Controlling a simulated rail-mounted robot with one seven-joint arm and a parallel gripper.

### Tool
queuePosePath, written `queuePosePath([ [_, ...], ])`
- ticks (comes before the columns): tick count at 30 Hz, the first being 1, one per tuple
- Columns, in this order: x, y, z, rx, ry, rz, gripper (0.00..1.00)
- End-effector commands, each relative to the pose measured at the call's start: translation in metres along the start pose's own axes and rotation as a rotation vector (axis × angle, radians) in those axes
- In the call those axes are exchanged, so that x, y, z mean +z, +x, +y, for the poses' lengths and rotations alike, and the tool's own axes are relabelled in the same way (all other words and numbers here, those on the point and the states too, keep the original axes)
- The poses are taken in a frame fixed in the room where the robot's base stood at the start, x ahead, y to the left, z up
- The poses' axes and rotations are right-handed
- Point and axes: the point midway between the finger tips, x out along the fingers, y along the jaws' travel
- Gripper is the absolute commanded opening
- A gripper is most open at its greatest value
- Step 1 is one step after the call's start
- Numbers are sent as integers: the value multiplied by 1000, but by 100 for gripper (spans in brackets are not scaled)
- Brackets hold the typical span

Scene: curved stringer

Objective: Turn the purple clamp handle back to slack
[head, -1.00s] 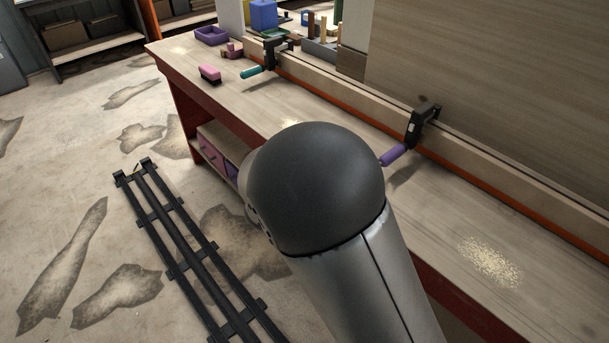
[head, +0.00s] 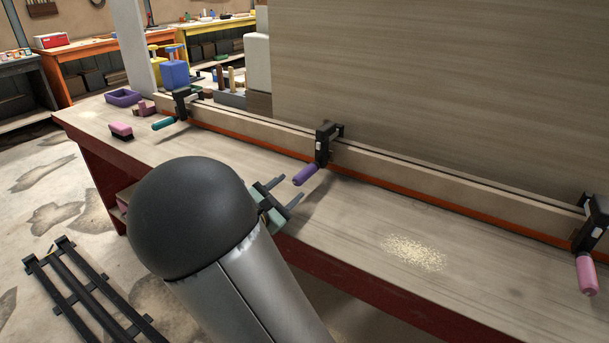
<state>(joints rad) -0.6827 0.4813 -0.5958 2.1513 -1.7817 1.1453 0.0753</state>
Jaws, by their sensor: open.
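The purple clamp handle (head: 306,174) points down and left from a black clamp (head: 324,145). The clamp grips the wooden strip along the back of the bench (head: 350,235). My gripper (head: 285,192) is open and empty, just left of and a little below the purple handle in the picture, with its two fingers pointing toward it. A small gap shows between the fingers and the handle. My dark rounded arm link hides part of the gripper's body.
A clamp with a teal handle (head: 164,123) is at the left, and one with a pink handle (head: 587,274) at the right. A pink brush (head: 121,131) and a purple tray (head: 123,97) lie at the bench's left end. Sawdust (head: 413,252) lies on bare bench at the right.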

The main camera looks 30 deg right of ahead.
Motion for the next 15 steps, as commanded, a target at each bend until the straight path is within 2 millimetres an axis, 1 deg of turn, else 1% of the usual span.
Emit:
queuePosePath([
  [1,0,12,-1,-1,-1,-3,48],
  [3,0,28,-1,-2,-2,-4,48],
  [9,0,66,-1,-1,-1,-3,48],
  [12,0,80,0,0,-1,-1,48],
  [15,0,88,0,0,-1,-1,48],
])
